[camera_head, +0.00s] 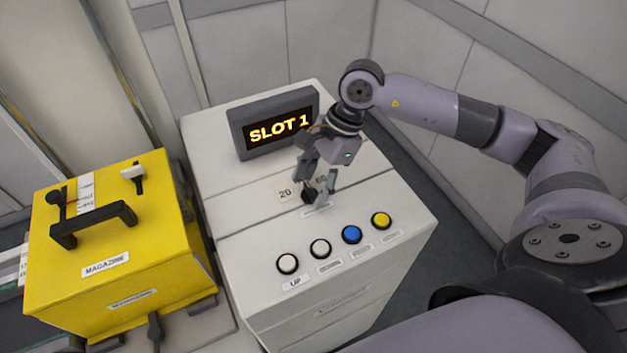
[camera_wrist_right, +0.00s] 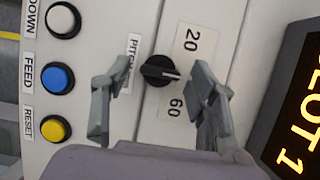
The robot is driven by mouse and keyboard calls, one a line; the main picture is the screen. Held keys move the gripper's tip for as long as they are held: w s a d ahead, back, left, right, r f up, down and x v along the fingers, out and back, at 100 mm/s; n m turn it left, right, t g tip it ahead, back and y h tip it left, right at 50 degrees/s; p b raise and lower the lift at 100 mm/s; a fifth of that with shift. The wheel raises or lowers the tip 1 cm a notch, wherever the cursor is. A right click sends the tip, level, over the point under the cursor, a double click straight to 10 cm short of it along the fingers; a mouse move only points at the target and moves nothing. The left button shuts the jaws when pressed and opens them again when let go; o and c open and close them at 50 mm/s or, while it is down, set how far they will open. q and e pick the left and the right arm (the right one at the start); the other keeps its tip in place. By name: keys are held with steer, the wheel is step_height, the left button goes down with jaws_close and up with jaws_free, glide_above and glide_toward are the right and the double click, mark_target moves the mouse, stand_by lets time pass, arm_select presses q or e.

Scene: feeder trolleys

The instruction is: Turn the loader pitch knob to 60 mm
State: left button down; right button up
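The loader pitch knob (camera_wrist_right: 158,70) is a small black rotary knob on the white console, between the PITCH label (camera_wrist_right: 132,62) and a plate marked 20 (camera_wrist_right: 190,40) and 60 (camera_wrist_right: 175,108). Its white pointer line faces the plate, between the two numbers. My right gripper (camera_wrist_right: 158,66) is open, with one finger on each side of the knob. A gap shows on both sides in the right wrist view. In the head view the right gripper (camera_head: 314,188) comes down over the knob and partly hides it and the 60. My left gripper is not in view.
The console carries white UP (camera_head: 288,263) and DOWN (camera_head: 320,248) buttons, a blue FEED button (camera_head: 351,233) and a yellow RESET button (camera_head: 381,220). A display (camera_head: 278,128) reading SLOT 1 stands behind the gripper. A yellow magazine box (camera_head: 120,240) stands at left.

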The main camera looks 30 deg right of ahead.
steer(key=c, duration=1)
steer(key=shift+c, duration=0.2)
steer(key=shift+f+m+b, duration=0.2)
steer(key=shift+m+b, duration=0.4)
steer(key=shift+b, duration=0.35)
steer(key=m+t+b, duration=0.1)
steer(key=m+b, duration=0.1)
steer(key=b, duration=0.1)
steer(key=m+t+b, duration=0.1)
steer(key=m+b, duration=0.1)
steer(key=b, duration=0.1)
steer(key=shift+s+a+f+m+h, duration=0.1)
steer(key=shift+s+m+h, duration=0.1)
steer(key=shift+m+h, duration=0.15)
steer(key=shift+m+t+b, duration=0.5)
steer(key=shift+m+b, duration=0.5)
steer(key=shift+m, duration=0.15)
steer(key=shift+s+a+r+m+h+b, duration=0.1)
steer(key=shift+r+m+h+b, duration=0.15)
steer(key=shift+m+h+b, duration=0.45)
steer(key=shift+m, duration=0.3)
